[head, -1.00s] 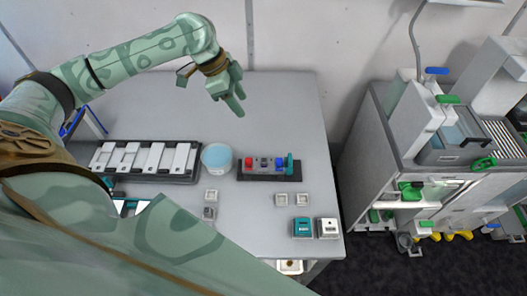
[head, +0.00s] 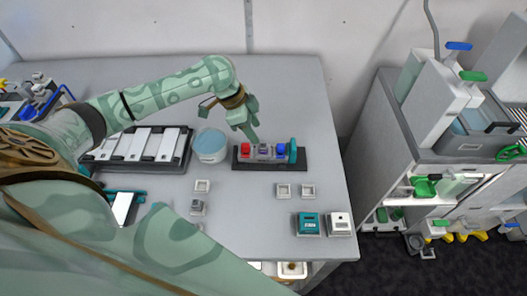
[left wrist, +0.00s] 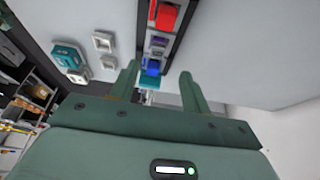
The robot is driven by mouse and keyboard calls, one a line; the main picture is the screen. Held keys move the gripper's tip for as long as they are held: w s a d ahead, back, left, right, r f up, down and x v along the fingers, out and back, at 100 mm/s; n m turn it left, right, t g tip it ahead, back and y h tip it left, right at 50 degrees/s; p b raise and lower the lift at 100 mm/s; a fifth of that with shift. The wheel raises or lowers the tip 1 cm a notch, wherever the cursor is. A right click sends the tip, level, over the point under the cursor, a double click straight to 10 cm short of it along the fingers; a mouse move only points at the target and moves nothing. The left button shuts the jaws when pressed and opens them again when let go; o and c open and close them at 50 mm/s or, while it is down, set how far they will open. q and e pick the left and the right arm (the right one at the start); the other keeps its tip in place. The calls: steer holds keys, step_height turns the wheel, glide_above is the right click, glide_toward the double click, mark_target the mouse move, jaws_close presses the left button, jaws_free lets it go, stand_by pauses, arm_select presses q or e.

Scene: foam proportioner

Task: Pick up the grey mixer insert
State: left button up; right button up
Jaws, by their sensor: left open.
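The proportioner block row (head: 265,152) sits on a dark base on the table, with a red block, grey and purple parts, a blue block and an upright teal piece. My left gripper (head: 250,132) is open and empty, just above and behind this row. In the left wrist view the open fingers (left wrist: 161,82) stand on either side of the row's blue and teal end, apart from it. A small grey piece (head: 197,207) sits at a white square holder nearer the front; it may be the grey mixer insert, but I cannot tell. My right gripper is not in view.
A white tub (head: 210,147) with a pale blue top stands left of the row, beside a dark rack (head: 185,160) of white plates. Empty square holders (head: 283,190) and a teal box (head: 308,224) are at front right. The table's back is clear.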

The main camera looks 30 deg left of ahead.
mark_target(260, 146)
arm_select(q)
steer(key=x, duration=0.2)
steer(key=b+x, duration=0.1)
steer(key=x, duration=0.3)
steer(key=shift+s+a+f, duration=0.2)
steer(key=shift+s+f, duration=0.1)
steer(key=shift+s, duration=0.05)
jaws_close()
steer(key=shift+r, duration=0.15)
